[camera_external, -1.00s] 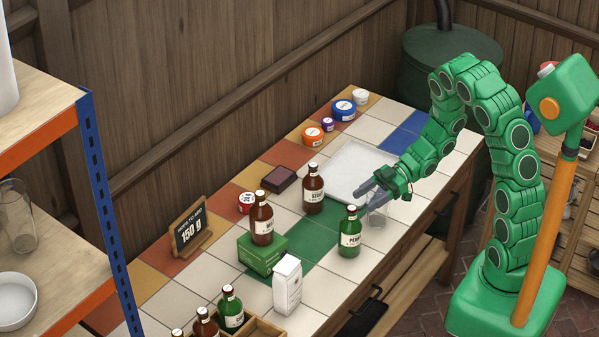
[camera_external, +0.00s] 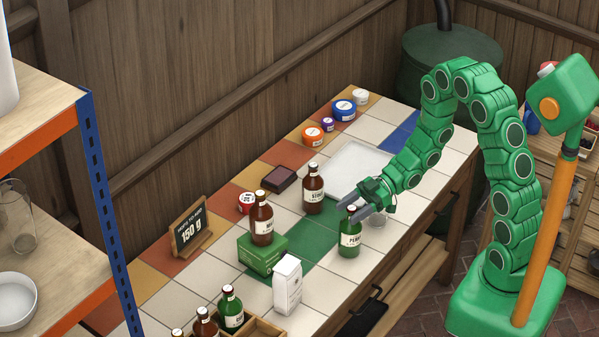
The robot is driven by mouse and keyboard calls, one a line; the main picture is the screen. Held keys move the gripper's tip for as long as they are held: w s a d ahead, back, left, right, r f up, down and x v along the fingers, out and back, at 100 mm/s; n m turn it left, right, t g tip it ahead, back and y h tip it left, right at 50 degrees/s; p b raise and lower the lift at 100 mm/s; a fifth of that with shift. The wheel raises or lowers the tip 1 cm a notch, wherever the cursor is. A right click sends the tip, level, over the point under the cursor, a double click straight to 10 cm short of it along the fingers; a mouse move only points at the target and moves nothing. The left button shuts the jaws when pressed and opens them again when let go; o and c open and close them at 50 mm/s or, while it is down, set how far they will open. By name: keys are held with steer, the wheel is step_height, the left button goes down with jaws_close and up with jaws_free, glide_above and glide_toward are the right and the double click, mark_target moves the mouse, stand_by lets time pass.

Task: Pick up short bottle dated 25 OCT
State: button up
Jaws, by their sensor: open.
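Several short bottles stand on the tiled counter, and their labels are too small for me to read any date. A green bottle (camera_external: 350,238) stands upright near the front edge. My gripper (camera_external: 352,208) is open at its neck, one finger on either side or close to it; I cannot tell if they touch. A brown bottle (camera_external: 313,192) stands behind it to the left. Another brown bottle (camera_external: 262,222) stands on a green box (camera_external: 262,254). A green bottle (camera_external: 231,309) and a brown bottle (camera_external: 206,325) are in a wooden crate (camera_external: 266,329) at the front left.
A white carton (camera_external: 287,285), a chalkboard sign (camera_external: 190,232), a dark box (camera_external: 279,179) and a white tray (camera_external: 350,165) are also on the counter. Small tubs line the back.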

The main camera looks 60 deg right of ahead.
jaws_close()
stand_by(1.4)
